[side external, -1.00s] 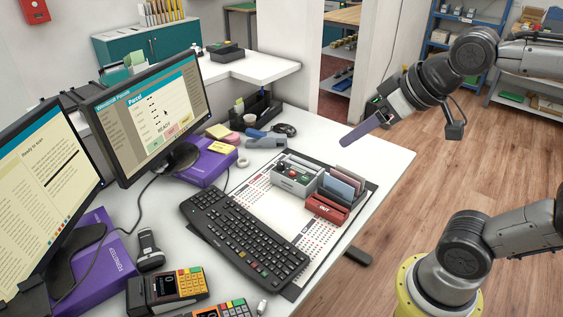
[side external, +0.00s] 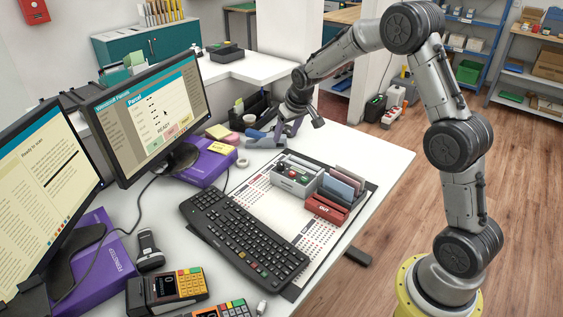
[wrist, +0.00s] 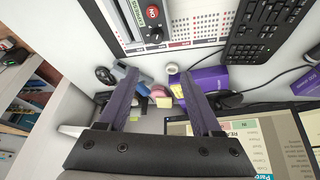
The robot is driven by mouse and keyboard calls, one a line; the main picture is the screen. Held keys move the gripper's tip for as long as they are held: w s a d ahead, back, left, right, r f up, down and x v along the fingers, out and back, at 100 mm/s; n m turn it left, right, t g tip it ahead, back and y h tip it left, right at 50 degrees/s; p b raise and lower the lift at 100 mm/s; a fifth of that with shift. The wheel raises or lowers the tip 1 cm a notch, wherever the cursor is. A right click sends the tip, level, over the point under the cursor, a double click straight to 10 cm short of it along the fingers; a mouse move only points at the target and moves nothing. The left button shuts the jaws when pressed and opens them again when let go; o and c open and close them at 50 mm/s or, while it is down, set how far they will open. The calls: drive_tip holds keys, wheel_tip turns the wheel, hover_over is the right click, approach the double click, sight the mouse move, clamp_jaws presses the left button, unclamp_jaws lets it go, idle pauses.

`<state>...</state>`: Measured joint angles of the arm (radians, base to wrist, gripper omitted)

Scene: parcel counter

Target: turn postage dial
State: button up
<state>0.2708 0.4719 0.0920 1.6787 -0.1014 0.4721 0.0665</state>
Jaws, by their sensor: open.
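A small grey control box (side external: 292,182) stands on the desk mat, with green, red and dark controls on its top that are too small to tell apart in the side view. In the wrist view, a black knob (wrist: 155,35) with a light pointer mark sits beside a round red NO button (wrist: 153,13). My gripper (side external: 286,134) is over the back of the desk, behind and apart from the box. In the wrist view, the purple fingers of my gripper (wrist: 158,73) are spread wide, with nothing held between them; the knob lies beyond their tips.
A red OUT holder (side external: 326,208) with upright cards stands right beside the box. The keyboard (side external: 245,238) lies in front. A tape roll (side external: 243,162), a purple box (side external: 205,163) and a black organizer (side external: 262,110) are near the back. The desk's right corner (side external: 385,153) is clear.

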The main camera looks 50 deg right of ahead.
sight(281, 163)
drive_tip(key=x, duration=0.5)
drive_tip(key=s+x, duration=0.1)
drive_tip(key=x, duration=0.9)
drive_tip(key=shift+s+d+f, duration=0.2)
drive_tip(key=shift+d+f, duration=0.1)
drive_tip(key=shift+f, duration=0.15)
drive_tip(key=shift+c, duration=0.3)
clamp_jaws()
